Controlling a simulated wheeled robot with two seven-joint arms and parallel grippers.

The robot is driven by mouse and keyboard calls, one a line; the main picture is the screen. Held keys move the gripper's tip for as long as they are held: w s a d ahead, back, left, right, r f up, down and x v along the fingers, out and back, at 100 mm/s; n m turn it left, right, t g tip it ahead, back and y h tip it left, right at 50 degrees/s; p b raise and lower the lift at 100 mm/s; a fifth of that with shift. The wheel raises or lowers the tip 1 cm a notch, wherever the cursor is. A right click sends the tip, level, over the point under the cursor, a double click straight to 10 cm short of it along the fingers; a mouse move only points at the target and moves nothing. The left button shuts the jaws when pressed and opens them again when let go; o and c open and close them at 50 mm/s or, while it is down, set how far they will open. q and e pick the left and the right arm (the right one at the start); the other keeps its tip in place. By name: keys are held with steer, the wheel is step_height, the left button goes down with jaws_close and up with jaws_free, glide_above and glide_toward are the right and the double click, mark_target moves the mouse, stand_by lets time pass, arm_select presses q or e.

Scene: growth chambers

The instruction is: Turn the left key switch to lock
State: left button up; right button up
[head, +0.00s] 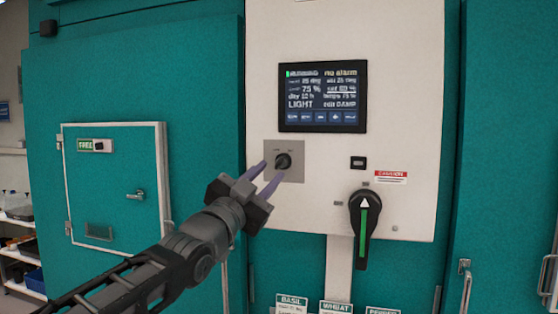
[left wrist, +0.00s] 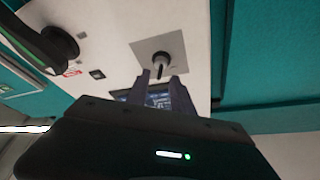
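The left key switch (head: 283,161) is a round black knob with a raised grip, on a square grey plate (head: 298,147) below the screen. Its marks are too small to read. My left gripper (head: 272,168) comes in from the lower left, with its two purple-grey fingers apart and pointing at the switch. In the left wrist view, the switch (left wrist: 160,58) lies just beyond the fingertips (left wrist: 158,78), roughly in line with the gap between them. I cannot tell whether they touch it. The right gripper is out of view.
The white control panel (head: 420,90) carries a lit screen (head: 322,97), a small black square fitting (head: 358,162) and a large black rotary handle (head: 364,228) with a green stripe. A small teal door (head: 115,190) is at left. Labels (head: 292,301) sit below.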

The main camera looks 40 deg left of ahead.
mark_target(276, 166)
arm_select(q)
steer(key=p+x, duration=0.2)
steer(key=x, duration=0.2)
steer(key=shift+w+r, duration=0.2)
steer(key=shift+w+a+r, duration=0.1)
steer(key=shift+w+a, duration=0.05)
steer(key=shift+w, duration=0.45)
jaws_close()
